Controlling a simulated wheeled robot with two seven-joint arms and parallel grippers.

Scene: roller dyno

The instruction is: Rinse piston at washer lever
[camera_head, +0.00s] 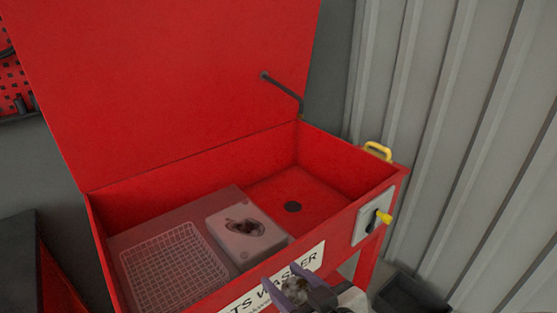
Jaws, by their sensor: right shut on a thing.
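The red parts washer (345,158) stands open with its lid (180,75) raised. A yellow lever (383,217) sits on a light plate on its front, right of the "WASHER" label. My right gripper (293,283) is at the bottom centre, in front of the label, left of and below the lever and apart from it. It is shut on a small greyish, dark-stained thing (296,291), which looks like the piston; the fingers partly hide it. My left gripper is out of view.
A yellow handle (378,150) is on the right rim. A dark bin (410,294) is on the floor at the right.

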